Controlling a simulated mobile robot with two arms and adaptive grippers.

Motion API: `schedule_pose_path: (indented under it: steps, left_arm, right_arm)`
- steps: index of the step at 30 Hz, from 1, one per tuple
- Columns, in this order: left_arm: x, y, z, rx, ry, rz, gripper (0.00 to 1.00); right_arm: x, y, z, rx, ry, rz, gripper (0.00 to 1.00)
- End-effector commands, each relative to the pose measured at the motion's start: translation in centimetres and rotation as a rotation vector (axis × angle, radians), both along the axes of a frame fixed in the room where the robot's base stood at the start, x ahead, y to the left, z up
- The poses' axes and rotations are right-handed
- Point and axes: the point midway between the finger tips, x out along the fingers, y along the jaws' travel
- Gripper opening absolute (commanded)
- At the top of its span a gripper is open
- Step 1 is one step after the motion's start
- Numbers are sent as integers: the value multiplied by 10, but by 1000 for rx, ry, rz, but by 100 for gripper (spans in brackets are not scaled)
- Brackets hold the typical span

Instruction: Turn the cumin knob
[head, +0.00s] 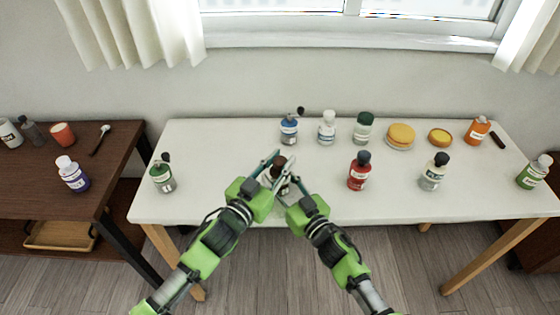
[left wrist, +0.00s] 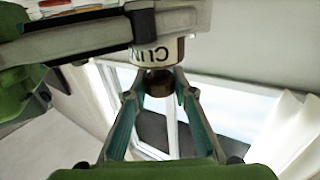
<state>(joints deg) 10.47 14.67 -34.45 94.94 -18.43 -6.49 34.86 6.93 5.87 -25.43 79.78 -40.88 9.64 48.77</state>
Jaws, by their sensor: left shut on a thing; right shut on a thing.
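The cumin bottle (head: 277,173) is over the front of the white table, between my two grippers. It has a pale body and a dark brown knob (head: 280,161) on top. In the left wrist view the white label (left wrist: 155,53) shows part of its lettering, and the brown knob (left wrist: 159,83) sits between my left fingers. My left gripper (head: 272,171) is shut on the knob. My right gripper (head: 286,176) is shut on the bottle's body; part of it crosses the top of the left wrist view. The fingers hide much of the bottle in the head view.
The white table (head: 225,140) carries several other bottles, including a blue one (head: 289,130) behind, a red one (head: 359,172) to the right and a green-topped one (head: 162,175) to the left. Yellow round containers (head: 401,137) stand at the back right. A brown table (head: 105,150) stands left.

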Motion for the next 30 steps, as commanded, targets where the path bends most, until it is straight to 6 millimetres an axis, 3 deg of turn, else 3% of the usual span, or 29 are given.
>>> schedule_pose_path:
  steps: [18, 30]
  left_arm:
    - [0, -2, 2, 8, 2, -379, 3]
    - [-2, -1, 1, 4, 9, -445, 3]
  right_arm:
    - [-1, 2, 0, -1, -1, 4, 14]
    - [-1, 3, 0, -1, -1, 5, 14]
